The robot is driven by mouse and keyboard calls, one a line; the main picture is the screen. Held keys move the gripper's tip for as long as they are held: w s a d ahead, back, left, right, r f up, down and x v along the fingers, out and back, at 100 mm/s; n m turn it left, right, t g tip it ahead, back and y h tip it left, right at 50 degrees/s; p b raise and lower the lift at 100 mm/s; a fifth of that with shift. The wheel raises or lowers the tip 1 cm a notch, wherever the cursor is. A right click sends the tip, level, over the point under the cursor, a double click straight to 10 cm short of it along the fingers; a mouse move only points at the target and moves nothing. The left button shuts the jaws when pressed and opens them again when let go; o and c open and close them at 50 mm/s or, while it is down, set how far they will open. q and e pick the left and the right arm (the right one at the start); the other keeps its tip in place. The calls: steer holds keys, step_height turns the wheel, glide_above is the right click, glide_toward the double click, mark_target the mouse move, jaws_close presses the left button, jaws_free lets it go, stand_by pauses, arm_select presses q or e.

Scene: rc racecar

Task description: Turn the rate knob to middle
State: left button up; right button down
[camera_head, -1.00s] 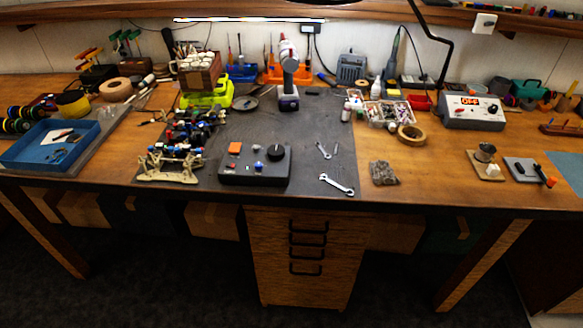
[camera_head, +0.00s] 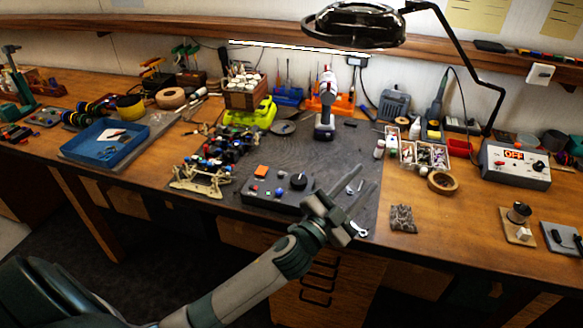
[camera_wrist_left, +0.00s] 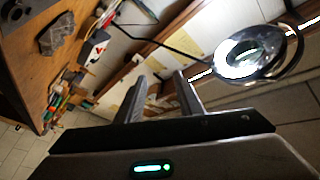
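A dark control box (camera_head: 262,197) lies on the grey mat. At the far right, a grey unit (camera_head: 515,165) with a lit OFF display carries another black knob (camera_head: 538,166). No label shows which knob is the rate knob, and I cannot read either pointer. My left gripper (camera_head: 345,192) is open and empty, its fingers apart, in front of the control box's right side; I see no contact with a knob. Both fingers also show in the left wrist view (camera_wrist_left: 162,92). My right gripper is out of view.
A car chassis (camera_head: 203,178) stands left of the control box. A tape roll (camera_head: 442,182) and small boxes lie to the right. A lamp (camera_head: 355,25) overhangs the table's back.

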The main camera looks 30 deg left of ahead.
arm_select(q)
steer(key=w+d+r+m+g+h, duration=0.2)
steer(key=d+r+m+g+h, duration=0.65)
steer(key=d+m+h, duration=0.7)
steer(key=w+a+f+m+g+y, duration=0.35)
steer(key=a+m+g+y, duration=0.2)
steer(key=a, duration=0.35)
steer(key=w+a+f+m+g+y, duration=0.2)
steer(key=a+f+m+g+y, duration=0.25)
steer(key=a+y, duration=0.35)
steer(key=s+a+r+n+y, duration=0.1)
steer(key=a+r+n+y, duration=0.1)
steer(key=a, duration=1)
steer(key=a+r+n+g+y, duration=0.1)
steer(key=a+r+y, duration=0.3)
steer(key=a, duration=0.8)
steer(key=shift+s+a+r+n+y, duration=0.2)
steer(key=shift+s+n+y, duration=0.2)
steer(key=shift+n+y, duration=0.15)
steer(key=shift+f, duration=0.15)
